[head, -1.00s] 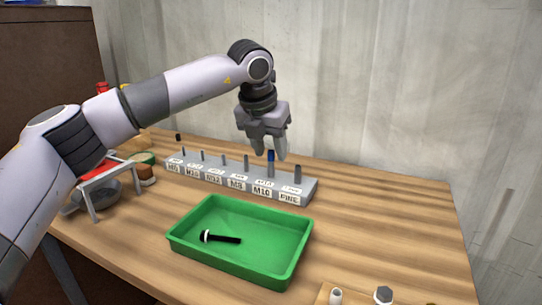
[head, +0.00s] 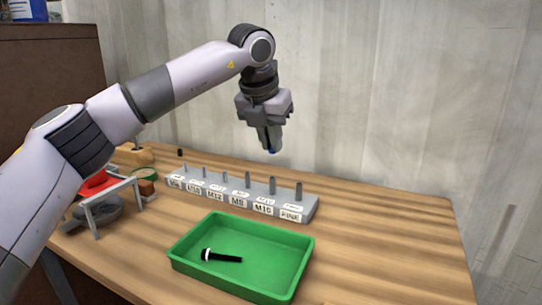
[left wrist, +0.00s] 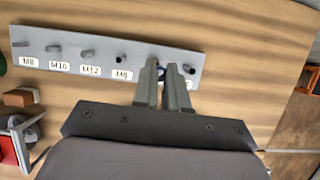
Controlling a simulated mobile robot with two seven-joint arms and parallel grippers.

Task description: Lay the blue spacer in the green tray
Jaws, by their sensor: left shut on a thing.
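My left gripper (head: 269,138) is shut on the blue spacer (head: 273,151) and holds it in the air above the right part of the peg rack. Only the blue lower end shows below the fingers; the rest is hidden between them. In the left wrist view the fingers (left wrist: 163,80) are close together over the rack, and the spacer is mostly hidden. The green tray (head: 270,262) stands on the table in front of the rack, below the gripper and apart from it. A black bolt with a white collar (head: 222,256) lies in the tray's left part. My right gripper is not in view.
The grey labelled rack (head: 240,203) with several upright pegs stands behind the tray; it also shows in the left wrist view (left wrist: 108,48). A small grey stand (head: 112,190) and a red item are at the left. The table right of the tray is clear.

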